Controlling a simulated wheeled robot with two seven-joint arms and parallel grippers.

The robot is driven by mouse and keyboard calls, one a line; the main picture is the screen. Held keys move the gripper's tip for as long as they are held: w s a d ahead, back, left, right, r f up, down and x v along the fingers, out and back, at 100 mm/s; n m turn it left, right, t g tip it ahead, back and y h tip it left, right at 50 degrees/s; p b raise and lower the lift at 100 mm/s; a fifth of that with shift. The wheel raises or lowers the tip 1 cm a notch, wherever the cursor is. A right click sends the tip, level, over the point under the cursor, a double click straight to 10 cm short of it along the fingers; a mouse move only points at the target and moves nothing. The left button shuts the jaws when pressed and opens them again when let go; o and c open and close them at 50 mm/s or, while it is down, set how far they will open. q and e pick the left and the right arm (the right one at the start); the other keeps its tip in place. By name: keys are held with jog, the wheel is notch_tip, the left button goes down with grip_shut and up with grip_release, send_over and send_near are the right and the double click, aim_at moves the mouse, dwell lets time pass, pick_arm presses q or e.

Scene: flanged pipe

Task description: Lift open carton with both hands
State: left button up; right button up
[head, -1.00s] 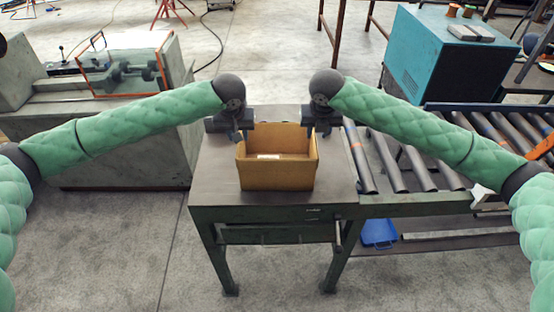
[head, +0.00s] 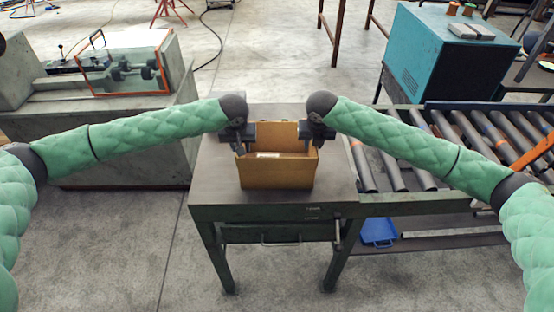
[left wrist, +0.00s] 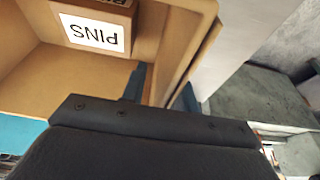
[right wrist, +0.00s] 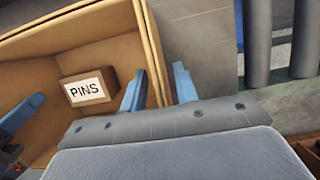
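The open brown carton (head: 276,175) stands upright on the table. A small box labelled PINS (right wrist: 89,88) lies inside it and also shows in the left wrist view (left wrist: 95,30). My left gripper (head: 240,148) is at the carton's left wall. In the left wrist view its blue fingers (left wrist: 162,90) are apart, one inside and one outside the wall. My right gripper (head: 316,143) is at the right wall. In the right wrist view its fingers (right wrist: 158,88) are apart, with the wall between them and a gap visible. The fingertips are hidden in the head view.
The carton rests on a dark metal-topped table (head: 215,175) with bare space around it. A roller conveyor (head: 400,175) adjoins on the right, with a teal cabinet (head: 440,60) behind. A grey machine (head: 120,130) stands to the left.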

pick_arm(q)
grip_shut()
pick_arm(e)
grip_shut()
pick_arm(q)
jog(key=shift+r, duration=0.15)
pick_arm(e)
jog(key=shift+r, duration=0.15)
